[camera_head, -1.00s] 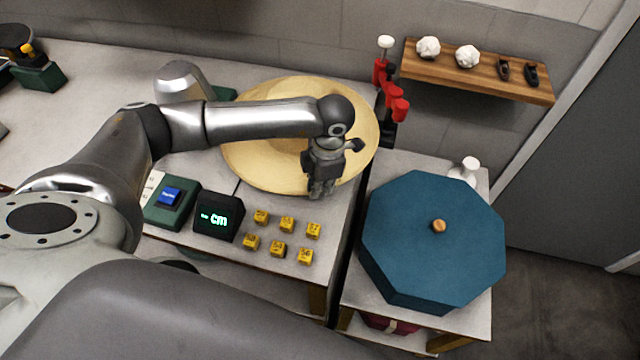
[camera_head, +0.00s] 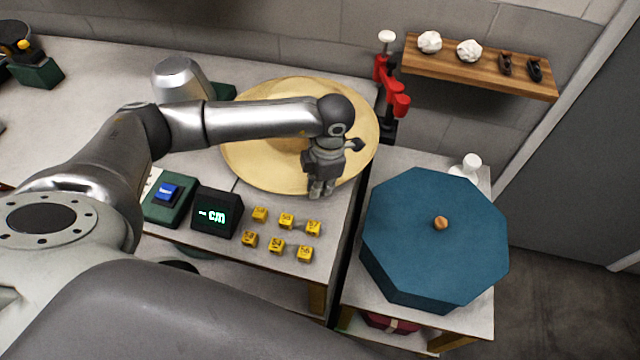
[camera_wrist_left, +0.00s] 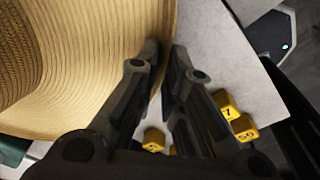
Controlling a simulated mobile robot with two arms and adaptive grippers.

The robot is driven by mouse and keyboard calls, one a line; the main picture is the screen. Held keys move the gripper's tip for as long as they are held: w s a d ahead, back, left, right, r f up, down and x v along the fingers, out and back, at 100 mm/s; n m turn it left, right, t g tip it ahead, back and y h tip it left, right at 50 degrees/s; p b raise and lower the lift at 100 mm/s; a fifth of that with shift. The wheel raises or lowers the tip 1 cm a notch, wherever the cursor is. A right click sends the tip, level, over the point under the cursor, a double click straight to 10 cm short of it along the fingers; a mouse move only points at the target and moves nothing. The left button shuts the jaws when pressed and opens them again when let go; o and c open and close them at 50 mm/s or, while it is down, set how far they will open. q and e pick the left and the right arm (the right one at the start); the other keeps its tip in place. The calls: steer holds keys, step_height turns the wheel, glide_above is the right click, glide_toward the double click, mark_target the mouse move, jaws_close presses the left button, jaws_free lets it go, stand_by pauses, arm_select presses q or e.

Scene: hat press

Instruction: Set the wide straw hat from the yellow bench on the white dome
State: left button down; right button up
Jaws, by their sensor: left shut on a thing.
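The wide straw hat (camera_head: 245,165) lies brim down toward the back right of the pale-topped bench (camera_head: 330,245); my left arm crosses in front of its crown. My left gripper (camera_head: 320,190) is shut on the brim at the hat's front right edge. In the left wrist view the fingers (camera_wrist_left: 160,55) close on the edge of the straw hat (camera_wrist_left: 90,70), whose woven crown shows at the far left. I cannot make out a white dome in either view. My right gripper is not in view.
Several yellow numbered cubes (camera_head: 277,245), a black cm display (camera_head: 216,213) and a blue button on a green base (camera_head: 168,197) stand in front of the hat. To the right, past a gap, a blue octagonal lidded box (camera_head: 435,245) fills most of another table. A red clamp (camera_head: 393,95) stands behind.

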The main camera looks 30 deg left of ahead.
arm_select(q)
steer(key=c, duration=1.5)
jaws_free()
steer(key=shift+o, duration=0.2)
